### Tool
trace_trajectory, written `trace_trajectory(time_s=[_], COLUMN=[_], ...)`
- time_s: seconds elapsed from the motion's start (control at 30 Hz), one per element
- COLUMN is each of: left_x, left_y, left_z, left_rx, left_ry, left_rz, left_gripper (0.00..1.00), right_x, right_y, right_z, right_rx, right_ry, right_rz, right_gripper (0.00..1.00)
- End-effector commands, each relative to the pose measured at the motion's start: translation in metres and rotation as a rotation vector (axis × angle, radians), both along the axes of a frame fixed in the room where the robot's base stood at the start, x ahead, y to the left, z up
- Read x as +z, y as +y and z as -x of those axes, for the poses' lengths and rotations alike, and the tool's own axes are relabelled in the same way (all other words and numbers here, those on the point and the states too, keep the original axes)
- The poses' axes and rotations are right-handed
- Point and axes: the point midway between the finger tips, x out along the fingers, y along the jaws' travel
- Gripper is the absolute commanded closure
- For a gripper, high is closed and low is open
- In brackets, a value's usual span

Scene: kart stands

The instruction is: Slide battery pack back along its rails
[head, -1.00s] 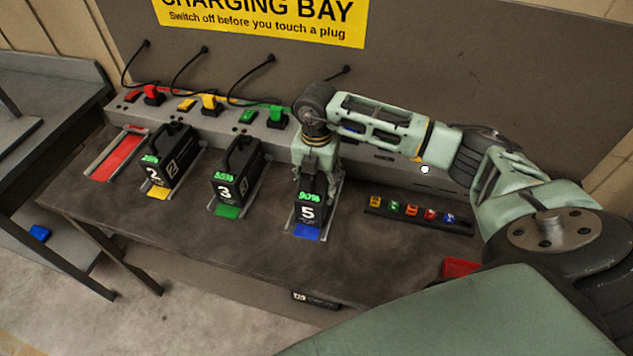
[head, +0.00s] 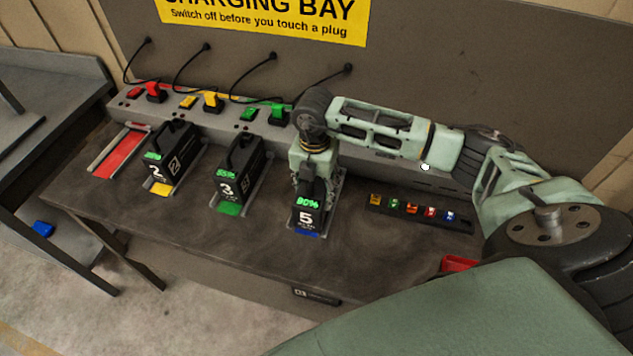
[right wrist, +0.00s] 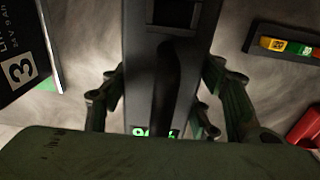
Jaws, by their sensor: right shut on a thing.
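The black battery pack marked 5 (head: 306,218) stands upright on its blue rail tray (head: 306,234), with only a thin strip of blue showing at the front. My right gripper (head: 312,187) comes down from above and is shut on this pack. In the right wrist view the pack's dark handle (right wrist: 168,90) lies between the two fingers, and the green display is partly hidden by my gripper body. The rear of the tray is hidden by my arm. My left gripper is not in view.
Packs 2 (head: 172,155) and 3 (head: 238,172) stand in trays to the left, beside an empty red tray (head: 118,152). The socket strip (head: 222,112) runs behind. A rack of small coloured pieces (head: 412,208) and a red item (head: 458,264) lie to the right.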

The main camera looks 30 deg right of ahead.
Motion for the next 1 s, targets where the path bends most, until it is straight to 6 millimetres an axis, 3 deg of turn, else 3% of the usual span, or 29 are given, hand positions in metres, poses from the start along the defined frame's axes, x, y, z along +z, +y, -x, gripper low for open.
trace_trajectory(time_s=[0.8,0.83,1.0], left_x=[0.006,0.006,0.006], left_y=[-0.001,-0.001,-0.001], left_z=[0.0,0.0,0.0], left_rx=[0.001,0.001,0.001], left_ry=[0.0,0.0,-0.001], left_rz=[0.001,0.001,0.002], left_gripper=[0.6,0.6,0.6], right_x=[-0.001,-0.001,-0.001], right_y=[0.017,0.017,0.017], right_z=[0.015,0.015,0.014], right_rx=[0.002,0.002,0.001], right_ry=[0.005,0.005,0.003], right_rz=[-0.004,-0.004,-0.003], right_gripper=[1.0,0.42,0.27])
